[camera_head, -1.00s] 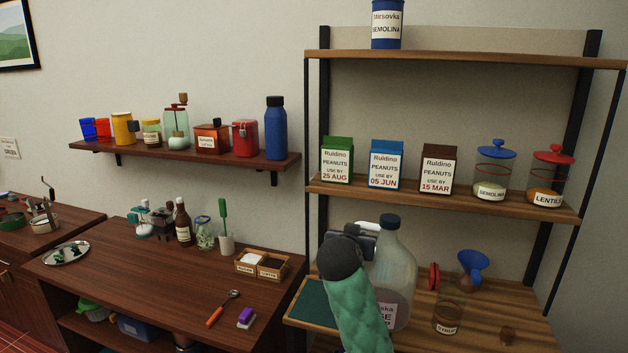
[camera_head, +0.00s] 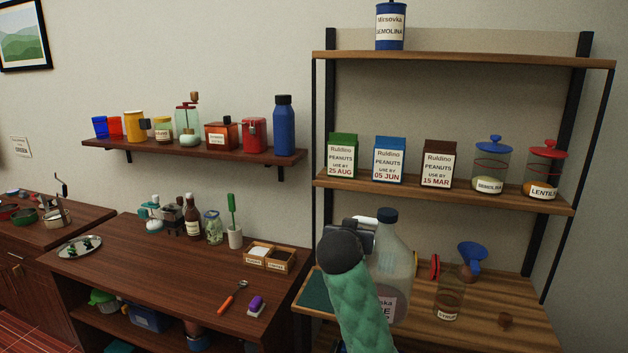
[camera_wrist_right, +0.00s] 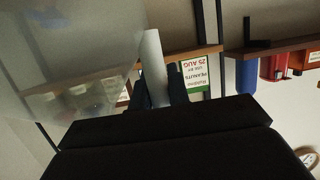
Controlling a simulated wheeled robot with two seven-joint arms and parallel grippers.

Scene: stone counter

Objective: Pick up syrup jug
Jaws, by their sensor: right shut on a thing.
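The syrup jug (camera_head: 393,271) is a large translucent jug with a dark blue cap and a partly visible label. It is upright at the left part of the wooden rack's lower board. My right gripper (camera_head: 362,228) is shut on its white handle, left of the neck. My green-sleeved arm hides the jug's lower left, and I cannot tell whether its base is clear of the board. In the right wrist view the jug's cloudy wall (camera_wrist_right: 70,60) fills the upper left, with the white handle (camera_wrist_right: 155,66) at the jaws. My left gripper is out of view.
On the lower board, a blue funnel (camera_head: 472,256), a labelled glass jar (camera_head: 449,298) and a red item (camera_head: 435,266) stand right of the jug. Peanut cartons (camera_head: 390,161) line the shelf above. A dark wooden counter (camera_head: 180,270) lies to the left.

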